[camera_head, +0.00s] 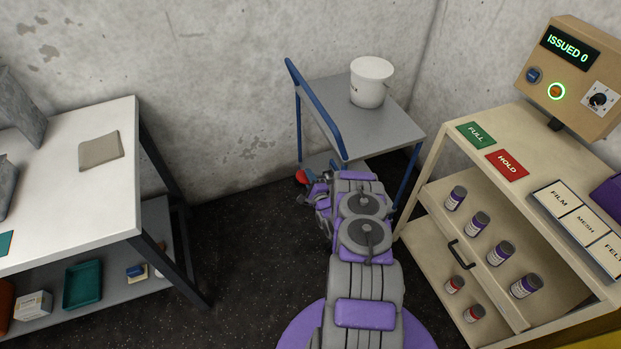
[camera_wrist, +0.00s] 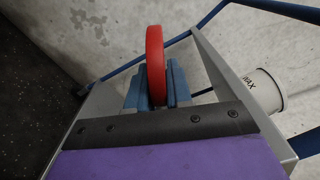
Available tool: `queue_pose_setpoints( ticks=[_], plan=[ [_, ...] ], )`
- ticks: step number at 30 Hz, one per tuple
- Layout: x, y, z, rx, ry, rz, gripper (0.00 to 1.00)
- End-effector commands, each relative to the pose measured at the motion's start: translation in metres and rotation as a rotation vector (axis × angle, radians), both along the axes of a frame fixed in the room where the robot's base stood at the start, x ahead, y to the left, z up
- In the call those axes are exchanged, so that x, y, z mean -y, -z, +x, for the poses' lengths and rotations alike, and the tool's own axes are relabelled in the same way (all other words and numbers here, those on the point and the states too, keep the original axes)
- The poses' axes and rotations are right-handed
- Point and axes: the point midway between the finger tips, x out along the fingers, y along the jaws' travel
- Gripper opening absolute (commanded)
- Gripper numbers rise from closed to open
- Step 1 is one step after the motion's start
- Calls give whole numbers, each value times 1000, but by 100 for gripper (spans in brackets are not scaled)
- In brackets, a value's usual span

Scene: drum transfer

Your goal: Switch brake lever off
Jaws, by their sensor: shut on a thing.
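The red brake lever (camera_wrist: 155,62) stands up from a blue bracket (camera_wrist: 178,82) on the cart (camera_wrist: 225,80) in the wrist view. Its red end (camera_head: 302,176) also shows at the cart's lower left in the head view. My gripper (camera_head: 314,187) is at the lever, low beside the cart. In the wrist view its purple jaw with a dark front strip (camera_wrist: 155,125) covers the lever's lower part. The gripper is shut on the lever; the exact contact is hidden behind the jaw.
A white bucket (camera_head: 371,82) stands on the cart top (camera_head: 350,132). The cart's blue handle (camera_head: 316,108) rises at its left. A white table (camera_head: 75,205) stands left, a beige cabinet (camera_head: 440,200) with an open drawer of bottles right. Dark floor (camera_head: 245,255) is clear left of my arm.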

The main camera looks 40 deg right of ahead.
Motion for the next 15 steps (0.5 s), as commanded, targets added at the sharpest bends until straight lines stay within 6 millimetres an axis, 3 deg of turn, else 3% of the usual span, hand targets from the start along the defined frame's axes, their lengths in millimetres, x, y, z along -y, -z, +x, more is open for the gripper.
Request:
queue_pose_setpoints(
  ticks=[4, 5, 10, 15],
  plan=[
    [5, -2, 1, 7, 4, -4, 0],
    [6, -2, 1, 7, 4, -4, 22],
    [6, -1, 0, 4, 6, -2, 38],
    [6, 0, 0, 2, 5, -2, 38]
  ],
)
